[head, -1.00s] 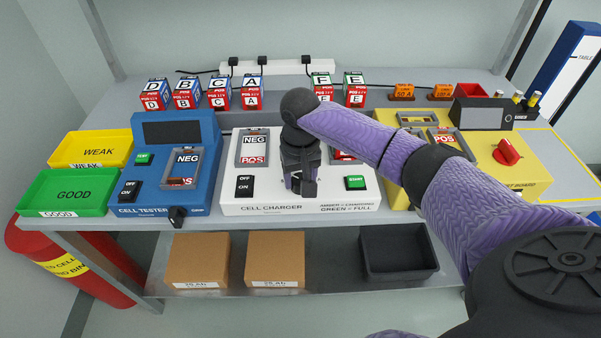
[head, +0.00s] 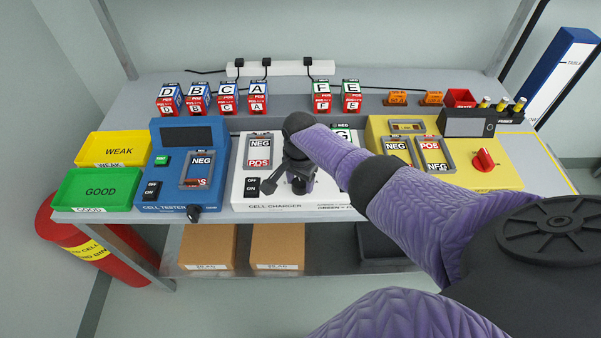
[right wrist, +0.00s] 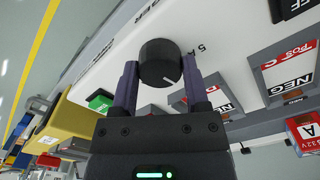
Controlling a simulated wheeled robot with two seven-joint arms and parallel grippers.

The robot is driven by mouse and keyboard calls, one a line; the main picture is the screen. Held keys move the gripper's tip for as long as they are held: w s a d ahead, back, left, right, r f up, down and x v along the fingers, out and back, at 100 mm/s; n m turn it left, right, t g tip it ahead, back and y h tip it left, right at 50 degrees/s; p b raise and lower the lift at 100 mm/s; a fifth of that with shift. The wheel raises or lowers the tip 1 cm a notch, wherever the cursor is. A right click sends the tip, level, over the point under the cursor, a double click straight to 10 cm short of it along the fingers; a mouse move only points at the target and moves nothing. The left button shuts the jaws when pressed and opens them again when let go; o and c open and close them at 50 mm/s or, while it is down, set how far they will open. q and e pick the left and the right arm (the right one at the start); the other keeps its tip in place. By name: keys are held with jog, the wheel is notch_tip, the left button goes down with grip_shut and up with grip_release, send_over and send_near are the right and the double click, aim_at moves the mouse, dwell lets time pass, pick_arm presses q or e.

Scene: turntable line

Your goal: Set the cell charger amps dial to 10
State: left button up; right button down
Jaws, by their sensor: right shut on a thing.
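The cell charger (head: 262,207) is the white unit in the middle of the bench in the head view. A pale pointer line on the dial points to the lower right in that view. A "5 A" mark is printed on the white panel beside it. My left gripper is not in view.
A yellow unit with a red knob (head: 485,160) stands to the right. Lettered cells (head: 258,98) line the back. Green and yellow trays (head: 96,190) sit at the left.

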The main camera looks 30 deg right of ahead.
jog(key=shift+m+p, duration=0.3)
jog(key=shift+m, duration=0.9)
jog(key=shift+c, duration=1.4)
grip_release()
jog(key=shift+o, duration=1)
jog(key=shift+r, duration=0.1)
